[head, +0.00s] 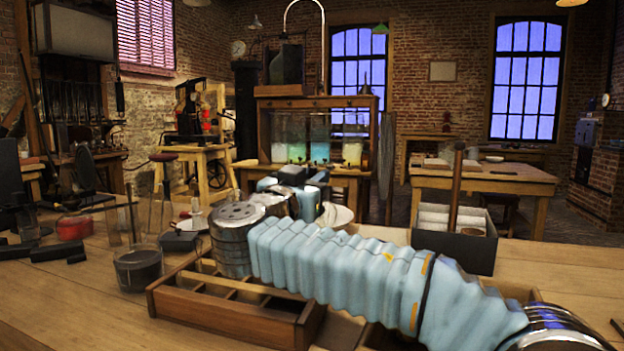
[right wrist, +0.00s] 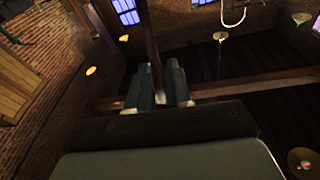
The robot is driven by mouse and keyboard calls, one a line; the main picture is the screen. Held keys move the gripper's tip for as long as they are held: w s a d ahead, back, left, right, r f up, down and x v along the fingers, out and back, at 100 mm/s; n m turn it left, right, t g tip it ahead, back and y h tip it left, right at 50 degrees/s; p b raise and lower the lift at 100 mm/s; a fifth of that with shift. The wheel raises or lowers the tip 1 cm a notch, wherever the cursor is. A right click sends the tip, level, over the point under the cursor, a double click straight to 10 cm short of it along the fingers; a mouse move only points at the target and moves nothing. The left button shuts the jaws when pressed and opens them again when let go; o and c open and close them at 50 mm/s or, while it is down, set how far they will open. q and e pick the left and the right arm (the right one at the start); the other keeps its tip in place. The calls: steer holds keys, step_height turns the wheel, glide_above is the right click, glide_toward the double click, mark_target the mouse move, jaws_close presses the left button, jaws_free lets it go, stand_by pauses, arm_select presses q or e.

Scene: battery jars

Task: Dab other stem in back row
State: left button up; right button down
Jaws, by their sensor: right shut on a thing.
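My right arm, in a pale blue ribbed sleeve, reaches from the lower right across the wooden crate in the head view. My right gripper (head: 308,184) is beyond the wrist, partly hidden by it. In the right wrist view its fingers (right wrist: 158,88) are shut on a thin dark brown stick (right wrist: 152,50). The stick's far end is out of that picture. Battery jars (head: 312,138) with pale, green and blue liquid stand in a wooden frame at the back, apart from the gripper. I cannot make out separate stems or a back row. My left gripper is not in view.
The compartmented crate (head: 228,314) lies under my right arm. A dark box (head: 463,249) with white rolls and an upright brown rod stands to the right. A glass beaker (head: 138,268) and thin stands are at left. A white dish (head: 337,216) is beside my gripper.

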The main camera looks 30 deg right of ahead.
stand_by(0.4)
steer(key=shift+w+d+r+p, duration=0.1)
steer(key=shift+r+p, duration=0.35)
steer(key=shift+r, duration=0.35)
steer(key=shift+w+d+r+p, duration=0.1)
steer(key=shift+r+p, duration=0.35)
steer(key=shift+r, duration=0.3)
steer(key=shift+s+r+p, duration=0.1)
steer(key=shift+r+p, duration=0.25)
steer(key=shift+r, duration=0.5)
steer(key=shift+f, duration=0.1)
step_height(320, 180, down, 4)
steer(key=shift+a+r+b, duration=0.1)
steer(key=shift+r+b, duration=0.15)
steer(key=shift+b, duration=0.75)
steer(key=shift+s+a+f, duration=0.1)
steer(key=shift+f, duration=0.35)
steer(key=shift+r, duration=0.1)
